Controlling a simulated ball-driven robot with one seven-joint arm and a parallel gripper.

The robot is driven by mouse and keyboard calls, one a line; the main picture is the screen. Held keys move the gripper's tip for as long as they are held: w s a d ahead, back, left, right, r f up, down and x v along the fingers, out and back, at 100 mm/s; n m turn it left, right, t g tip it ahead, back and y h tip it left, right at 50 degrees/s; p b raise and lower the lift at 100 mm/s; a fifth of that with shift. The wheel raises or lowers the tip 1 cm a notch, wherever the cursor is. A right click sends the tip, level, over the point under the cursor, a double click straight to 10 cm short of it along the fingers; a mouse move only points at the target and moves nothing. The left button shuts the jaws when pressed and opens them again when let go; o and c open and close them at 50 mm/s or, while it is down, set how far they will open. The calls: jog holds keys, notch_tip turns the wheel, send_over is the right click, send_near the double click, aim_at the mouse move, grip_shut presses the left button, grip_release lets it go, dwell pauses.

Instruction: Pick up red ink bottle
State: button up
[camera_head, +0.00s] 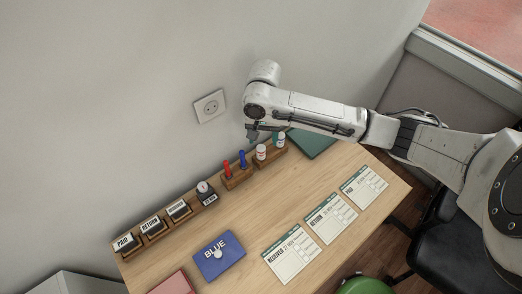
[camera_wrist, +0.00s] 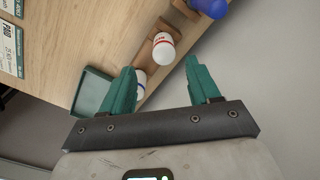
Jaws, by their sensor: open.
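The red ink bottle is a small white bottle with a red marking; it stands in a wooden holder near the wall in the head view (camera_head: 261,153). It also shows in the wrist view (camera_wrist: 163,50), just beyond the fingertips and roughly between their lines. My gripper (camera_head: 263,134) is above the holder in the head view. In the wrist view its green fingers (camera_wrist: 161,66) are apart with nothing between them. A second white bottle with a blue marking (camera_wrist: 140,78) is partly hidden behind the left finger.
A red stamp (camera_head: 227,168) and a blue stamp (camera_head: 242,159) stand left of the bottles. A green tray (camera_head: 312,142) lies to their right. Cards (camera_head: 290,254), a blue ink pad (camera_head: 218,257) and labelled stamps (camera_head: 153,227) are on the desk. The wall is close behind.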

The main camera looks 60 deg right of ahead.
aim_at(261, 147)
jog(key=shift+w+a+f+p, duration=0.1)
jog(key=shift+f+p, duration=0.05)
jog(key=shift+f, duration=0.8)
jog(key=shift+a+f+p, duration=0.15)
jog(key=shift+f+p, duration=0.05)
jog(key=shift+f, duration=0.8)
jog(key=shift+w+a+f+p, duration=0.1)
jog(key=shift+f+p, duration=0.05)
jog(key=shift+f, duration=0.8)
jog(key=shift+c, duration=0.4)
jog(key=c, duration=1)
